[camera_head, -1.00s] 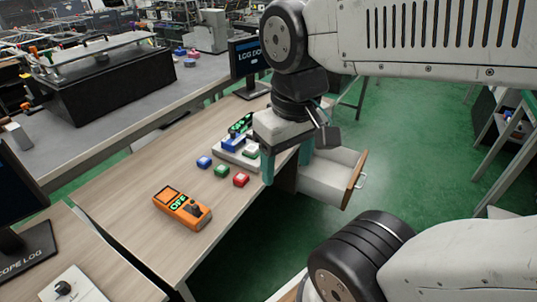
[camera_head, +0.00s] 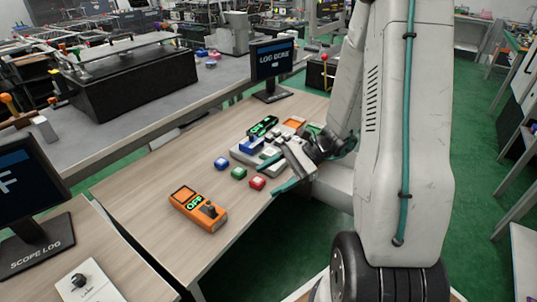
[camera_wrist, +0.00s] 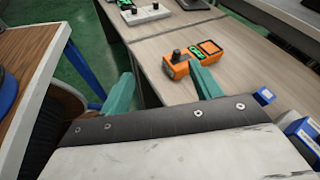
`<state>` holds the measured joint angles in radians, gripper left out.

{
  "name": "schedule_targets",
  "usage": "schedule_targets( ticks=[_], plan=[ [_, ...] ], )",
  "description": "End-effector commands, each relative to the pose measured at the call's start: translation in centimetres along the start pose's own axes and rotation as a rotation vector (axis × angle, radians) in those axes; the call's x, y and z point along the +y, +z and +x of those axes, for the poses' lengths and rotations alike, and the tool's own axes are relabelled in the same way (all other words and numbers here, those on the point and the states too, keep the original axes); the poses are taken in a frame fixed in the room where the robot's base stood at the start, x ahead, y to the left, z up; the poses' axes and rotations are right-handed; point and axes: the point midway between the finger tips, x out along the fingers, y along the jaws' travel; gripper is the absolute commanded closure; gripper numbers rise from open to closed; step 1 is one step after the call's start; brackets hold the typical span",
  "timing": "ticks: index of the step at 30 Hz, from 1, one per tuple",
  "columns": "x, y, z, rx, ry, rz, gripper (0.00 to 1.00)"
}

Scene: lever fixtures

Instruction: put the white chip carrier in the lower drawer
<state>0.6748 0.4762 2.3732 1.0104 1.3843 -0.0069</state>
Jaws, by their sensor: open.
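My gripper (camera_head: 272,177) is open, with its teal fingers spread at the table's near right edge, close to the red block. In the wrist view, the gap between the fingers (camera_wrist: 163,88) looks empty. A pale tray (camera_head: 242,156) on the table carries a blue piece (camera_head: 250,146) and small white and green pieces just beyond the gripper. I cannot tell for sure which of these is the white chip carrier; my gripper and arm hide part of that area. The lower drawer cannot be made out now, as my arm covers the table's right side.
Blue (camera_head: 221,163), green (camera_head: 238,173) and red (camera_head: 257,183) blocks lie left of the gripper. An orange meter (camera_head: 199,208) lies nearer; it also shows in the wrist view (camera_wrist: 192,58). A monitor (camera_head: 272,60) stands at the back.

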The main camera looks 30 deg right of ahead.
Motion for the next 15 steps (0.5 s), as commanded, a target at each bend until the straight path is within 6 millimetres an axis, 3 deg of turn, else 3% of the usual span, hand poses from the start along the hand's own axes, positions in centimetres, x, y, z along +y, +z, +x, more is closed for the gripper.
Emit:
schedule_targets(
  ticks=[1,10,12,15],
  plan=[
    [-0.8,-2.0,-0.4,-0.036,-0.098,0.073,0.36],
    [-5.7,-13.9,-5.0,-0.157,-0.714,0.394,0.36],
    [-6.8,-15.8,-6.3,-0.163,-0.830,0.426,0.36],
    [-8.3,-16.9,-8.0,-0.162,-0.944,0.430,0.36]
  ],
)
